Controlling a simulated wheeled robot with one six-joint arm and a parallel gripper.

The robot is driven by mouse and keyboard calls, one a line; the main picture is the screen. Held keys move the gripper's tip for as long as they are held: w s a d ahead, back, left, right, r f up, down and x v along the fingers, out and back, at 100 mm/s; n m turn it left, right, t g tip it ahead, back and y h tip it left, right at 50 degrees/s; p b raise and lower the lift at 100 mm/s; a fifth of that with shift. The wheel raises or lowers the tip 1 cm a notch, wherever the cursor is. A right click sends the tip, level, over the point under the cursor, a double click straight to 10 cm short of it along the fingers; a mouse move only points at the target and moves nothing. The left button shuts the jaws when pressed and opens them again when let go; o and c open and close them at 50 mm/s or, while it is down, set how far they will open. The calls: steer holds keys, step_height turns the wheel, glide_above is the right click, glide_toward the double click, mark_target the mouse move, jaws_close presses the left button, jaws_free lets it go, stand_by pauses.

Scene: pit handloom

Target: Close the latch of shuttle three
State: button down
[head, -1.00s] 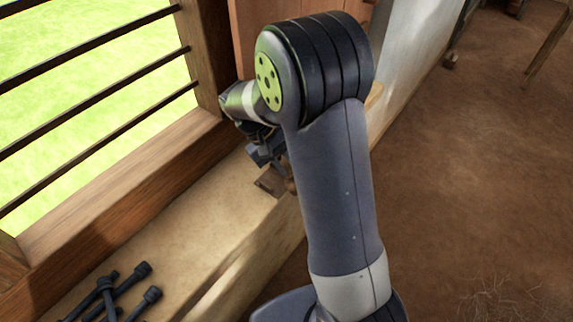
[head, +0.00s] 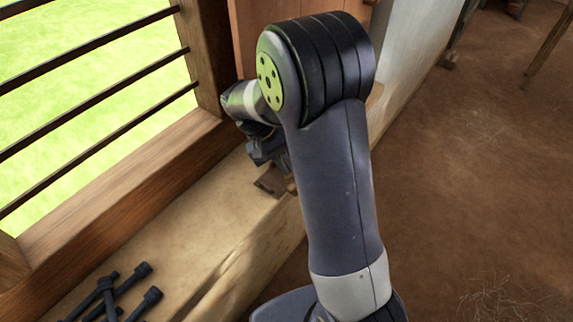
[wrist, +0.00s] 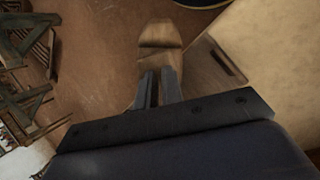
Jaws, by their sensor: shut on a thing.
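My gripper (wrist: 158,90) is shut on a light wooden piece (wrist: 160,42) with a rounded end, perhaps the shuttle. The piece extends beyond the fingertips in the wrist view. I cannot make out a latch on it. In the head view my gripper (head: 264,152) hangs at the edge of the pale ledge, partly hidden by my arm.
A brown wooden block (wrist: 216,62) with a dark slot sits on the ledge (head: 215,215), close to my gripper. Several dark pegs (head: 120,292) lie at the near left. A barred window stands to the left. Open earthen floor (head: 470,180) lies to the right.

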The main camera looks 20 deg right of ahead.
steer(key=shift+m, duration=1.7)
steer(key=c, duration=1.8)
jaws_free()
steer(key=p+v, duration=0.1)
steer(key=v, duration=1)
steer(key=shift+d, duration=0.2)
